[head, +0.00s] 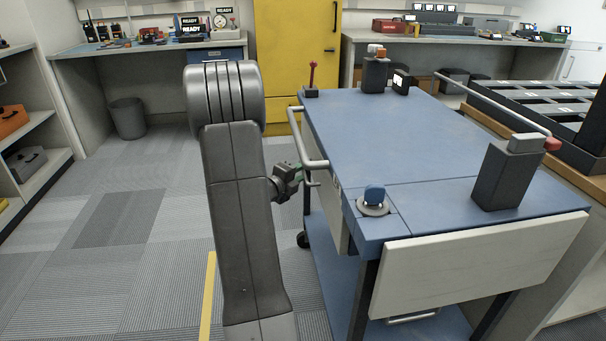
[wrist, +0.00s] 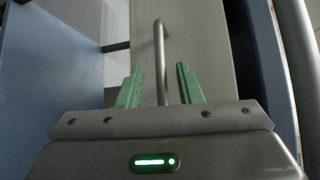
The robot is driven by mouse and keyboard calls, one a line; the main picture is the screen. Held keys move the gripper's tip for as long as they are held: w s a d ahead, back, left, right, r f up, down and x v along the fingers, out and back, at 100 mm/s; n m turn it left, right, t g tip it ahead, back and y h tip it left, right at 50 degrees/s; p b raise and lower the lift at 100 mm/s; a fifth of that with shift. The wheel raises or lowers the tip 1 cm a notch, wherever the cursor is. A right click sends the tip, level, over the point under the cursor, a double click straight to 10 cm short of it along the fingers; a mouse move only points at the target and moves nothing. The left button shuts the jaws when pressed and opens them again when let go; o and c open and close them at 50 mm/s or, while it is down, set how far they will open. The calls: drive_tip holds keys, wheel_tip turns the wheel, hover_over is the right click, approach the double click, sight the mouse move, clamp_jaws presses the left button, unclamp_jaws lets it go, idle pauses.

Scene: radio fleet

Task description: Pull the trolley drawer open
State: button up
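The trolley (head: 400,130) has a blue top and stands right of my arm. Its pale drawer front (head: 337,215) is on the left side, below the top, and seen edge-on; I cannot tell whether it stands a little open. In the wrist view the drawer front (wrist: 195,35) is a flat grey panel with a slim bar handle (wrist: 160,50).
A radio (head: 510,172), a blue knob (head: 374,196) and another radio (head: 375,73) are on the trolley top. A white flap (head: 480,262) hangs at its near end. A black rack (head: 540,105) is at the right. The carpet (head: 110,240) to the left is clear.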

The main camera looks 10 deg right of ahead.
drive_tip(key=shift+x, duration=1.25)
clamp_jaws()
drive_tip(key=shift+a, duration=0.15)
drive_tip(key=a, duration=2.6)
drive_tip(key=shift+p, duration=0.4)
drive_tip(key=shift+a, duration=0.1)
unclamp_jaws()
